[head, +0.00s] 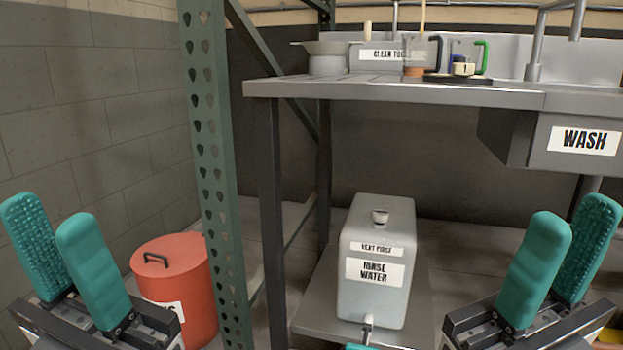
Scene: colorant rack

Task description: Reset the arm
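My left gripper (55,222) is at the lower left, with two teal fingers pointing up. The fingers are apart, a ribbed inner pad shows, and nothing is between them. My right gripper (570,222) is at the lower right, also with teal fingers pointing up and apart, and it is empty. Neither gripper appears to touch anything. The wrists are partly cut off by the picture edges.
A green perforated post (212,160) stands right of a red lidded bin (178,285). A grey rinse water container (375,290) sits on a low shelf (318,300). Above is a metal counter (440,92) with containers and a wash basin (575,140). Open space lies between my grippers.

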